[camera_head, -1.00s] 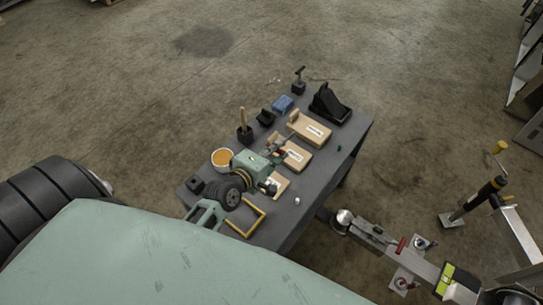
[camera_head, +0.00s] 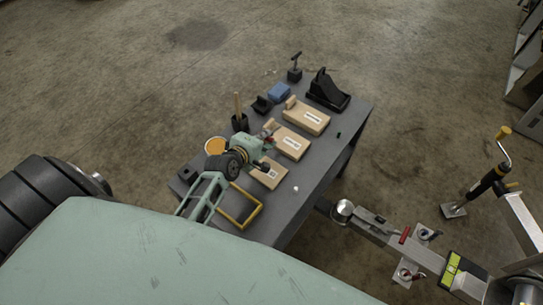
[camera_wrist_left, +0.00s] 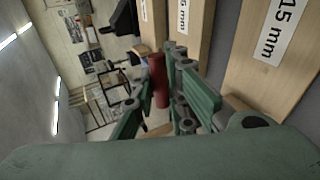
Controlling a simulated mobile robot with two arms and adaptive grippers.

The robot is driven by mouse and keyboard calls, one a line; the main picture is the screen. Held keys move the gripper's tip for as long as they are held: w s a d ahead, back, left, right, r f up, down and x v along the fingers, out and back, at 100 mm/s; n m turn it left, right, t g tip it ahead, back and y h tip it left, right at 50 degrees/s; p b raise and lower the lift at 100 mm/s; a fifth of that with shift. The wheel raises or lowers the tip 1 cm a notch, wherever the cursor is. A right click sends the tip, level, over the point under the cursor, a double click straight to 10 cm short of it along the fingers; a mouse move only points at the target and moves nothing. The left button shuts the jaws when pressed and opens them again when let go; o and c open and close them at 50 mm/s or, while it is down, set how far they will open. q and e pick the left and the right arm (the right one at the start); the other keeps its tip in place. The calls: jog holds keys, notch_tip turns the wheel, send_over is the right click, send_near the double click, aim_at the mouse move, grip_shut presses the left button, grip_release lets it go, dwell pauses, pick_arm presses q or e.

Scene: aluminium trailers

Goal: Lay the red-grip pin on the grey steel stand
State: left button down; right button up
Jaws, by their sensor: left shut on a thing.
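The grey steel stand (camera_head: 318,165) is the dark flat-topped table in the middle of the head view. My left gripper (camera_head: 268,138) is over its left half, near the wooden blocks. In the left wrist view the gripper (camera_wrist_left: 160,85) is shut on the red-grip pin (camera_wrist_left: 158,80), whose red cylindrical grip shows between the green fingers. A small red bit of the pin (camera_head: 270,126) shows in the head view. The rest of the pin is hidden by the fingers. I cannot tell whether the pin touches the stand. My right gripper is not in view.
Labelled wooden blocks (camera_head: 306,117) lie in a row on the stand, with a black wedge (camera_head: 328,91), blue block (camera_head: 279,93), orange-topped cup (camera_head: 215,146) and yellow frame (camera_head: 256,216). The right strip of the top is mostly clear. A trailer coupling (camera_head: 344,210) is at lower right.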

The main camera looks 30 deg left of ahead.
pick_arm(q)
jog(key=shift+f+b, duration=1.15)
jog(key=shift+f, duration=0.85)
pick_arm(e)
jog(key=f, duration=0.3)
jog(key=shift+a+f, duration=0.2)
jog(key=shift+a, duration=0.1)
pick_arm(q)
jog(key=c, duration=1.9)
grip_release()
jog(key=shift+r, duration=0.1)
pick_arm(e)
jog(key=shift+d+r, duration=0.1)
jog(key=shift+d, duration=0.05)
